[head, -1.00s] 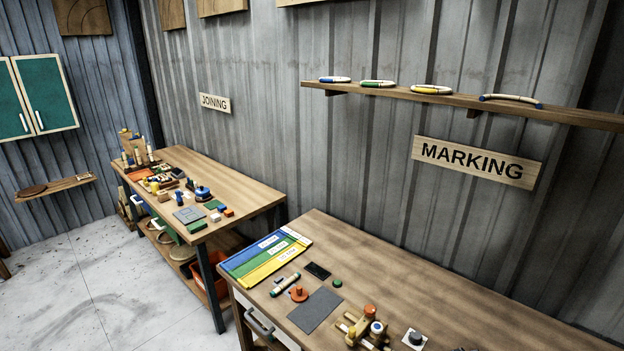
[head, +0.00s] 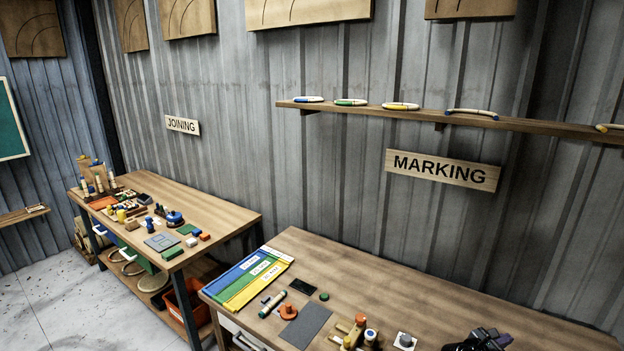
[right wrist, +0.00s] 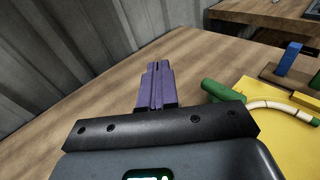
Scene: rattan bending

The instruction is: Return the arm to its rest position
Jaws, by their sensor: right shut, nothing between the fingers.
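My right gripper (head: 490,338) shows at the bottom right edge of the head view, over the right part of the marking bench (head: 430,298). In the right wrist view its purple fingers (right wrist: 157,84) are together with nothing between them, above the bare wood of a bench (right wrist: 85,125). My left gripper is not in the head view.
In the right wrist view a yellow board (right wrist: 262,115) with a green-ended curved rod (right wrist: 265,103) lies right of the fingers. The marking bench holds a grey mat (head: 305,326), coloured strips (head: 250,278) and small tools.

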